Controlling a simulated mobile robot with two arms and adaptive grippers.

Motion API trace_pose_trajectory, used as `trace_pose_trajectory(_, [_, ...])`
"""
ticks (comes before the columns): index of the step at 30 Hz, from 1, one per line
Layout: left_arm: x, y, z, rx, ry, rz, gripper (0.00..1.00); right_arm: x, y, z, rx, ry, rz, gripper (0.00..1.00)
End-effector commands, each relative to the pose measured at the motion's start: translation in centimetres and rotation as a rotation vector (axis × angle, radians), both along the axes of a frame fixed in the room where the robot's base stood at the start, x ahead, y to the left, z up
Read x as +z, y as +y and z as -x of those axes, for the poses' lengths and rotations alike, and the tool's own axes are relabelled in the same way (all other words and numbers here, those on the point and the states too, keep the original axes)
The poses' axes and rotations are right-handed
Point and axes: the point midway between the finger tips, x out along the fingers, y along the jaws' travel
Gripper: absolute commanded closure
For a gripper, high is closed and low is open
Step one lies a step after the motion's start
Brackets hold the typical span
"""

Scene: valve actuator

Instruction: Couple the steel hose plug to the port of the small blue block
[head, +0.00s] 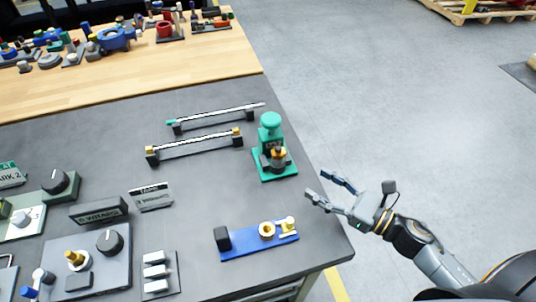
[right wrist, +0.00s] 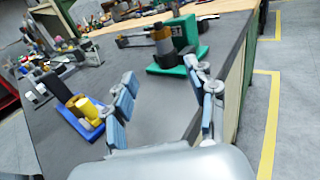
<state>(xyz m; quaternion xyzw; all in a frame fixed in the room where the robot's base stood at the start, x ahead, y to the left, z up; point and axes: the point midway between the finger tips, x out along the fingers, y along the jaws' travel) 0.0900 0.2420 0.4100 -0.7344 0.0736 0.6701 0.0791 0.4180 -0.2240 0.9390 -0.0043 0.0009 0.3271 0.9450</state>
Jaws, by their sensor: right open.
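A small blue base (head: 258,246) lies near the table's front right corner. It carries a black block (head: 222,238), a brass ring-shaped fitting (head: 267,231) and a yellowish fitting (head: 288,225). The base also shows at the left of the right wrist view (right wrist: 72,121). Two braided hoses lie on black rests, one with brass ends (head: 195,142) and one with a teal end (head: 216,117). I cannot tell which part is the steel plug. My right gripper (head: 319,186) is open and empty, beyond the table's right edge; it also shows in the right wrist view (right wrist: 160,72). My left gripper is out of view.
A green device (head: 272,135) with a brass and black part stands near the right edge; it is also ahead in the wrist view (right wrist: 188,42). Bare grey tabletop (head: 200,200) lies between.

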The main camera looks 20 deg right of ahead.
Motion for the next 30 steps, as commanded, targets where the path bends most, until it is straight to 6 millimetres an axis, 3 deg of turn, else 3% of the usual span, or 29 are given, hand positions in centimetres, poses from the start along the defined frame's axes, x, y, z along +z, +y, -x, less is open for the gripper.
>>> trace_pose_trajectory(8, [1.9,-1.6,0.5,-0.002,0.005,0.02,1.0,0.4,3.0,-4.1,-0.002,0.001,-0.003,0.43])
trace_pose_trajectory(19, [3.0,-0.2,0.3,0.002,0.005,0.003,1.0,0.2,4.8,-6.6,-0.004,0.003,-0.004,0.43])
trace_pose_trajectory(24, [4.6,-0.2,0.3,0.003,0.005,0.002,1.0,0.5,6.1,-8.7,-0.005,0.003,-0.004,0.43])
trace_pose_trajectory(30, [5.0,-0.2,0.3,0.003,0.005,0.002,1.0,0.1,7.3,-10.1,-0.004,0.004,-0.004,0.43])
